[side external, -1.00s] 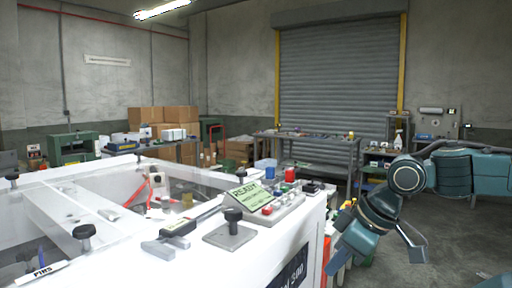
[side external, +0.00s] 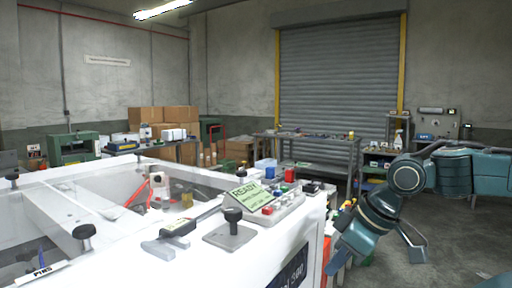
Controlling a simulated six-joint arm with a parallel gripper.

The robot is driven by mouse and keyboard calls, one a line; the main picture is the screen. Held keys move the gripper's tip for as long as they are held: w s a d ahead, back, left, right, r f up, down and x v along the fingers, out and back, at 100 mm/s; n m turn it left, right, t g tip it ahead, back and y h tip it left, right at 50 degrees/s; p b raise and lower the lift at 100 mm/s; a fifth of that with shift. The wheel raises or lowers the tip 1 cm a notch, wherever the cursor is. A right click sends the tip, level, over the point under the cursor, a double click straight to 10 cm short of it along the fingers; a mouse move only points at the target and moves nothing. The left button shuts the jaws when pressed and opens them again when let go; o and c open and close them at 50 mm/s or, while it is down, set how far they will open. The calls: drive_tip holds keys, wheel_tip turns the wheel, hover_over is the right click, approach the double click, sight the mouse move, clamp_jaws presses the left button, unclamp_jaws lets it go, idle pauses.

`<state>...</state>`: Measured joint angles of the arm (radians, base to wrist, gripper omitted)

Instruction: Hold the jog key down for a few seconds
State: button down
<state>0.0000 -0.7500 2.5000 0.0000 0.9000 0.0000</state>
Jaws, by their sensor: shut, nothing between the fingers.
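The control panel (side external: 285,208) sits on the far right corner of the white machine (side external: 130,262). It carries a green sign (side external: 246,195) reading READY and several small buttons, including a red one (side external: 267,210). I cannot tell which button is the jog key at this size. My gripper (side external: 334,266) hangs low at the right of the machine, pointing down and to the left. It is shut and empty, apart from the panel and below its level. Its tip is small and dark against the machine's side.
A black knob on a grey plate (side external: 229,238) and a grey tool with a dark handle (side external: 165,245) are on the machine top near the panel. A clear cover lies over the machine's open bay. A blue cup (side external: 265,167) and a red container (side external: 289,175) show behind the panel.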

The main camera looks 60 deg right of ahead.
drive_tip(key=shift+r, duration=0.1)
idle(0.7)
wheel_tip(320, 180, up, 18)
drive_tip(key=n+t+h, duration=0.3)
drive_tip(key=n, duration=0.2)
hover_over(278, 193)
drive_tip(key=shift+s+d, duration=0.3)
drive_tip(key=shift+d, duration=0.1)
drive_tip(key=shift+f, duration=4.35)
